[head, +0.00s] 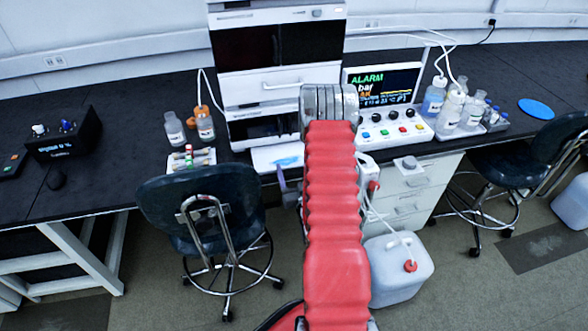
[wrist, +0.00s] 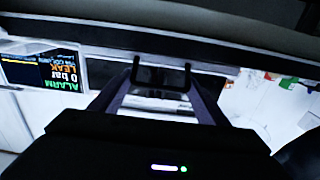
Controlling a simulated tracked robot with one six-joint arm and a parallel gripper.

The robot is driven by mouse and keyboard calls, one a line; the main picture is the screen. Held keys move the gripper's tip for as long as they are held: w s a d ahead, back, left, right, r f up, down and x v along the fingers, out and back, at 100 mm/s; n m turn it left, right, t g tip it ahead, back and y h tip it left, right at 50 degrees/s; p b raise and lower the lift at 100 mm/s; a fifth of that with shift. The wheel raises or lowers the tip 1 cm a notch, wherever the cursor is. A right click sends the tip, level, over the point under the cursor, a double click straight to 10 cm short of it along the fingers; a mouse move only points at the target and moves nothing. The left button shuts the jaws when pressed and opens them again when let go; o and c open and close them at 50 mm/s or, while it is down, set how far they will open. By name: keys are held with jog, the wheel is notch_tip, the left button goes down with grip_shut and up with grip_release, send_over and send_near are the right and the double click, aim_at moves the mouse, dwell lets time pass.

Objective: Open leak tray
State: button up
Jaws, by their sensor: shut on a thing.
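The leak tray (head: 264,157) is a white tray at the foot of the chromatography stack (head: 262,85). It sticks out at the front, and blue liquid shows in it. In the head view my red arm hides the tray's right part and most of the gripper. How far the tray is out is hard to tell.
The control box screen (head: 382,82) reads ALARM. Bottles (head: 204,124) and a small vial rack (head: 190,160) stand left of the stack; more bottles (head: 450,108) stand right. A chair (head: 205,205) is close on the left. A white canister (head: 398,268) with tubing stands on the floor.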

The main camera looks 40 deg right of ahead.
jog(key=shift+s+d, duration=0.2)
jog(key=shift+d, duration=0.05)
jog(key=o, duration=1.1)
jog(key=shift+o, duration=0.9)
jog(key=shift+a, duration=0.1)
jog(key=shift+a, duration=0.1)
jog(key=v, duration=1.3)
jog(key=shift+s, duration=0.25)
jog(key=shift+a+f, duration=0.15)
